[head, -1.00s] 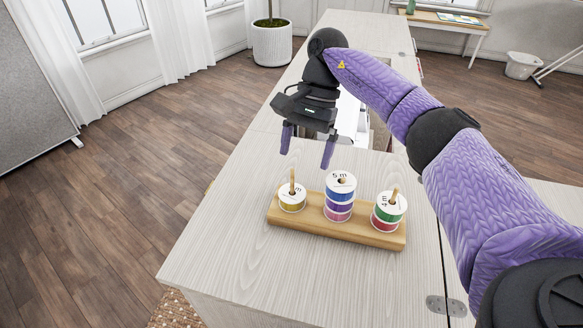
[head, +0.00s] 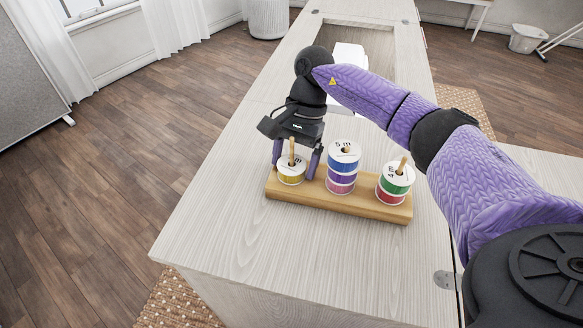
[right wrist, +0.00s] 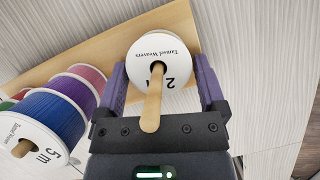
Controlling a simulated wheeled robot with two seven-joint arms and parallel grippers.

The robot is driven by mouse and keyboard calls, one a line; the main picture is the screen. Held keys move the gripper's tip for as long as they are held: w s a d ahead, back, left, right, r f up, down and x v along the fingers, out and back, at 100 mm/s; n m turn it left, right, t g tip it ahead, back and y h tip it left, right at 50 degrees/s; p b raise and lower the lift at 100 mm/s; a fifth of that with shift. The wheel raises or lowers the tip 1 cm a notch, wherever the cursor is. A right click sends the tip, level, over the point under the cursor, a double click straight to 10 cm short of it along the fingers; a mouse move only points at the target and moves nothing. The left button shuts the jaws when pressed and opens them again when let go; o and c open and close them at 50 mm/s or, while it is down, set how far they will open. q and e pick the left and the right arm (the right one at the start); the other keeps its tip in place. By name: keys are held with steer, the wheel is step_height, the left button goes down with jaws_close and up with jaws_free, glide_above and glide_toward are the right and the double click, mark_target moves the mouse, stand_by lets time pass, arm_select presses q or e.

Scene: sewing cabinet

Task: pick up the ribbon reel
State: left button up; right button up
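The ribbon reel (head: 290,172), white-topped with yellow ribbon, sits alone on the left peg of a wooden stand (head: 352,205). In the right wrist view its white face (right wrist: 172,62) shows with the wooden peg poking through it. My right gripper (head: 293,170) is lowered over that reel, with its purple fingers on either side. It is open, and the fingers look slightly apart from the reel's rim in the right wrist view (right wrist: 162,85). The ribbon itself is mostly hidden there. My left gripper is not in view.
A stack of reels (head: 342,168) stands on the middle peg, close to my right finger. More reels (head: 394,184) in green and red are on the right peg. The pale tabletop (head: 240,225) is clear in front and left. An opening lies behind.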

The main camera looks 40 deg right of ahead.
mark_target(295, 160)
steer(key=c, duration=0.7)
steer(key=shift+c, duration=0.7)
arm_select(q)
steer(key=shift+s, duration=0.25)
arm_select(e)
steer(key=shift+r, duration=0.25)
arm_select(q)
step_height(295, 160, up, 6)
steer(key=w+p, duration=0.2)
steer(key=p, duration=0.4)
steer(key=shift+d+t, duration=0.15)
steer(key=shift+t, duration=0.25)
arm_select(e)
step_height(295, 160, up, 18)
steer(key=shift+f, duration=0.2)
